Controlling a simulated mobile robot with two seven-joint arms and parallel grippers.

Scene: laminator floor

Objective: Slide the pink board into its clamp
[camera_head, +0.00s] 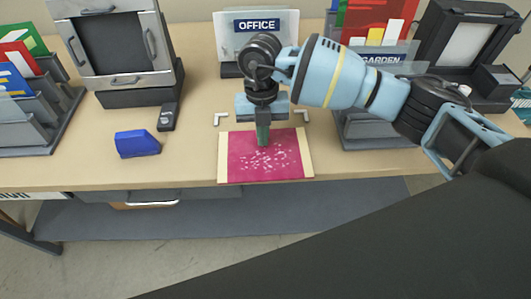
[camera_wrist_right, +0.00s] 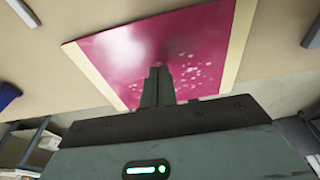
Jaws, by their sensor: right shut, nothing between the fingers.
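The pink board (camera_head: 270,168) lies flat at the front edge of the table, with cream strips along its left and right sides and pale speckles on it. It also shows in the right wrist view (camera_wrist_right: 205,40). My right gripper (camera_head: 263,140) is shut and empty, its fingers pointing down at the back half of the board. In the right wrist view the shut fingers (camera_wrist_right: 157,85) are over the board; I cannot tell whether they touch it. Two pale L-shaped corner pieces (camera_head: 221,118) lie just behind the board; I cannot tell whether they belong to the clamp. My left gripper is not in view.
A clear stand labelled OFFICE (camera_head: 257,26) is behind my gripper. A blue block (camera_head: 137,144) and a dark handheld device (camera_head: 168,117) lie to the left. A grey-framed machine (camera_head: 112,45) stands behind them. File racks (camera_head: 40,105) stand at far left.

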